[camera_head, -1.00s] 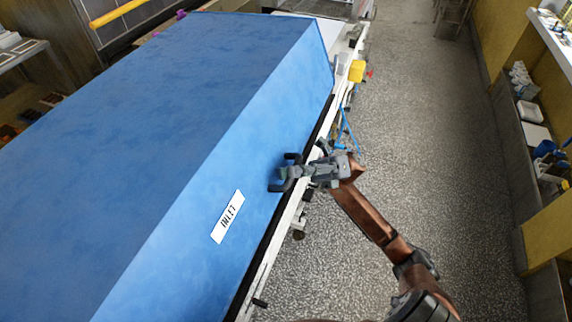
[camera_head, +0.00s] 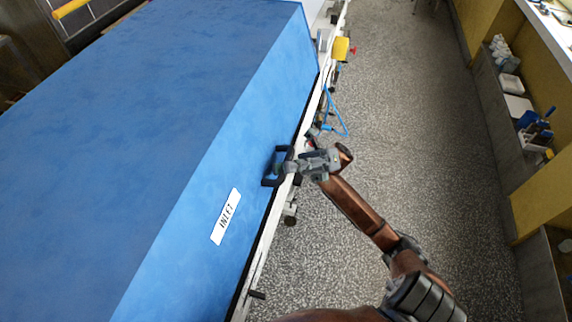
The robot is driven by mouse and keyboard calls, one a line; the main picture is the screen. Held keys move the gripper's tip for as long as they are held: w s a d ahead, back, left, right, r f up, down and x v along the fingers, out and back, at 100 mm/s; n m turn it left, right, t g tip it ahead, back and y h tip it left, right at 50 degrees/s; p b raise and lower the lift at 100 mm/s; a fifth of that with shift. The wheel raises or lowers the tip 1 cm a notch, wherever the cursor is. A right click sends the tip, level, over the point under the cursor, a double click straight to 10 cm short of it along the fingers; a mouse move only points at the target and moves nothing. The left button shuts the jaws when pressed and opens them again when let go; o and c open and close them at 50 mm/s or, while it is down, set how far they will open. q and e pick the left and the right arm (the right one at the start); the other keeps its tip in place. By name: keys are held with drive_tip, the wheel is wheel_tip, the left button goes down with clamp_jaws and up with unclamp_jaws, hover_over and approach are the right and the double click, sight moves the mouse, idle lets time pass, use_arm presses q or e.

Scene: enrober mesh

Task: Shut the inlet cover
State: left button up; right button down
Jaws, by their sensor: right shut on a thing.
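The inlet cover (camera_head: 190,150) is a large blue hood with a sloping front face, and it fills the left half of the head view. A white label (camera_head: 226,217) reading INLET is on that face. The cover's lower edge runs along a white rail, with a thin dark strip between them. My right gripper (camera_head: 277,167) is at this lower edge, shut on what looks like the cover's small handle. Its fingers largely hide the handle. I cannot tell whether the edge rests fully on the frame. My left gripper is not in view.
A yellow box (camera_head: 341,49) with a red knob and blue cables (camera_head: 338,118) hang at the rail's far outer side. A speckled floor aisle (camera_head: 420,130) lies open to the right. Shelves with bottles and a counter (camera_head: 506,140) line the right wall.

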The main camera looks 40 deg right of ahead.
drive_tip(key=shift+a+f, duration=0.15)
drive_tip(key=shift+f, duration=0.3)
drive_tip(key=c, duration=2.2)
unclamp_jaws()
drive_tip(key=shift+c, duration=0.2)
drive_tip(key=shift+w+r, duration=0.1)
drive_tip(key=shift+r, duration=0.05)
drive_tip(key=v, duration=1.2)
